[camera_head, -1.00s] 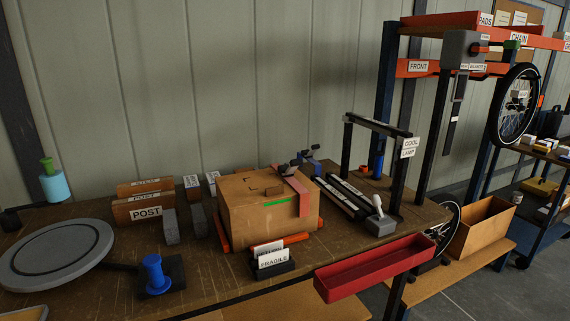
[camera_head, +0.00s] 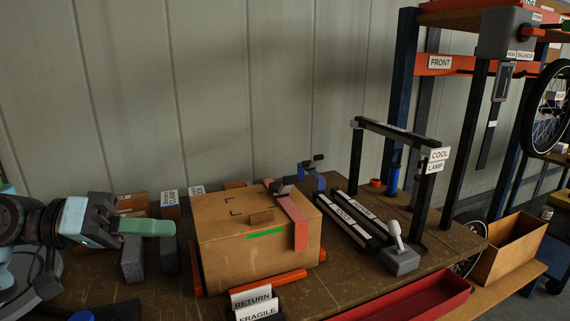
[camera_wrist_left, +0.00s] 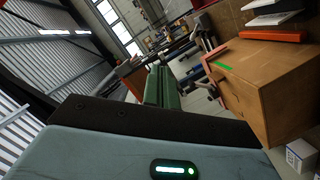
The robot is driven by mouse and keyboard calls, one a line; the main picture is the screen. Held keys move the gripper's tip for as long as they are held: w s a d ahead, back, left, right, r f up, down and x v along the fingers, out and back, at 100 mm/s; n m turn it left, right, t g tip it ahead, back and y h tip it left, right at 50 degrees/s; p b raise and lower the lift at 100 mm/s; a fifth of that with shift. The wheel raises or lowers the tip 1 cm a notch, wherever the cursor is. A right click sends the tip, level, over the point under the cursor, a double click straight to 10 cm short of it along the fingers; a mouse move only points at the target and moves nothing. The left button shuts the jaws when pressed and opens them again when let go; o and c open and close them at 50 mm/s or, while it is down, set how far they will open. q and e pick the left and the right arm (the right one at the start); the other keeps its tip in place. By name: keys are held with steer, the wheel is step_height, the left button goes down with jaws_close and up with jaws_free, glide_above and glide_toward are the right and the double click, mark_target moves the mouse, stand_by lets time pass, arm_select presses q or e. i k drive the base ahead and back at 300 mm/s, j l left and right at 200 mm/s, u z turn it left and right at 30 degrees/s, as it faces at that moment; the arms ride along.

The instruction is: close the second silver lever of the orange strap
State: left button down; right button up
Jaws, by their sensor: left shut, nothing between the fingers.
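The cardboard box (camera_head: 225,253) stands on the workbench with an orange-red strap (camera_head: 300,232) over its right front edge. A dark grey buckle with a lever (camera_head: 284,187) sits on top of that strap, its lever raised. A blue clamp-like piece with a dark handle (camera_head: 313,168) stands behind it. I cannot tell which part is the second lever. My left gripper (camera_head: 172,228), with green fingers, is shut and empty, left of the box and apart from it. In the left wrist view the fingers (camera_wrist_left: 161,80) point past the box (camera_wrist_left: 265,85). My right gripper is not in view.
Orange bars (camera_head: 268,283) lie along the box base. Label holders (camera_head: 252,302) stand in front. Black rails (camera_head: 350,217), a grey lever block (camera_head: 400,260) and a black frame (camera_head: 356,165) are to the right. Grey blocks (camera_head: 132,263) stand left of the box near my gripper.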

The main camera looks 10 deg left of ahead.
mark_target(287, 182)
steer(key=i, duration=1.05)
